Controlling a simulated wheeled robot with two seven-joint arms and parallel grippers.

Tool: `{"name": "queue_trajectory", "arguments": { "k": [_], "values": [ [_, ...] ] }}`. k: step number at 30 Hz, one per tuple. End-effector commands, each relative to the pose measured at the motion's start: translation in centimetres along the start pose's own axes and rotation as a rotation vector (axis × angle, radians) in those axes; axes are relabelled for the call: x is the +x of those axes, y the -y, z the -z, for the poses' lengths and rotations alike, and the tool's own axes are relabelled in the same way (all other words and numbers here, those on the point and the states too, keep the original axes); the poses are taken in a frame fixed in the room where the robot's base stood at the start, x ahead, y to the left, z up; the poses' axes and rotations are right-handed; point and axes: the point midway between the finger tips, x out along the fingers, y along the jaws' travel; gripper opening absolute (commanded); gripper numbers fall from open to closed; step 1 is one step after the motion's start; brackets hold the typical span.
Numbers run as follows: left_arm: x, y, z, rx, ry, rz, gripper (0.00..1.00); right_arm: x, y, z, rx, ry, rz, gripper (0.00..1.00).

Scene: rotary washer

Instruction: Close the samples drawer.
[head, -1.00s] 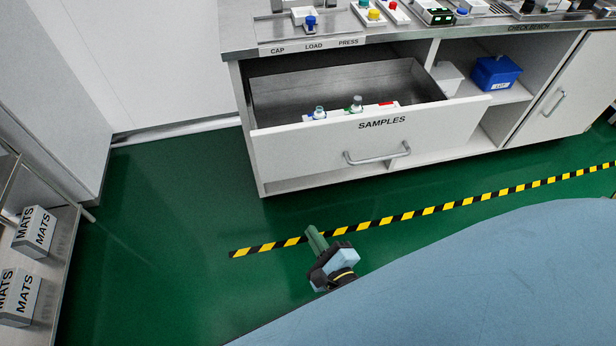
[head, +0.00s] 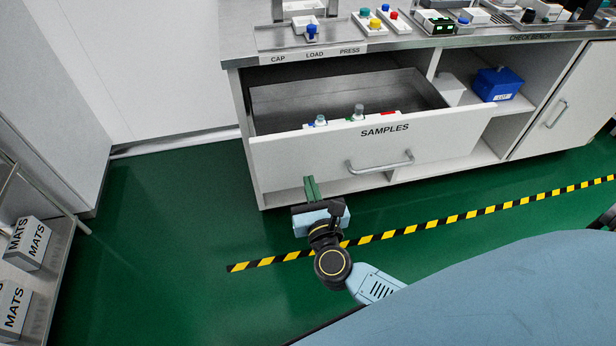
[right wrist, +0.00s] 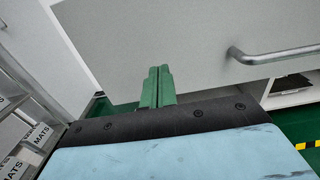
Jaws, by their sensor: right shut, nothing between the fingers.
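The samples drawer (head: 440,131) stands pulled out from the bench, its white front labelled SAMPLES. It holds several small items, among them a vial (head: 358,112) and a rack strip. Its grey bar handle (head: 380,166) also shows in the right wrist view (right wrist: 275,56). My right gripper (head: 311,188) has its green fingers pressed together and empty. In the head view it is in front of the drawer front's lower left part, left of the handle. In the right wrist view the fingers (right wrist: 157,85) point at the white front; whether they touch it I cannot tell. My left gripper is not in view.
The bench top (head: 400,40) carries button boxes and fixtures. A blue bin (head: 497,84) sits on the open shelf right of the drawer. A rack with MATS boxes (head: 30,243) stands at left. The green floor before the bench is clear, with a striped line (head: 450,216).

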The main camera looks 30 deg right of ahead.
Motion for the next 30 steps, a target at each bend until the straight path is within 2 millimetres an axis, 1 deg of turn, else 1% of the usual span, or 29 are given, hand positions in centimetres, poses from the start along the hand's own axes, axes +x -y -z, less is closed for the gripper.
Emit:
{"name": "queue_trajectory", "arguments": {
  "k": [1,3,7,23,26,28,30],
  "values": [
    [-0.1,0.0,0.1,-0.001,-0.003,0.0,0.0,0.9,0.0,0.0,-0.001,0.002,0.0,0.0],
    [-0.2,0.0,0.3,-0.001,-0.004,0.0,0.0,1.7,0.0,0.0,-0.002,0.002,-0.001,0.0],
    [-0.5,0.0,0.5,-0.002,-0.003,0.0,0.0,2.6,0.0,0.1,-0.002,0.0,-0.001,0.0],
    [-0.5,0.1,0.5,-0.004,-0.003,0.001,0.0,3.2,0.0,0.0,-0.001,0.0,0.0,0.0],
    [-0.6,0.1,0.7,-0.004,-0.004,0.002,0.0,4.0,0.1,0.0,0.0,0.002,0.002,0.0],
    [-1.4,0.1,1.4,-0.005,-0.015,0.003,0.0,4.9,0.1,0.1,0.0,0.001,0.002,0.0],
    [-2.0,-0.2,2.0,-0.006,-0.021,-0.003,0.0,6.2,0.1,0.1,0.0,0.003,0.003,0.0]
  ]
}}
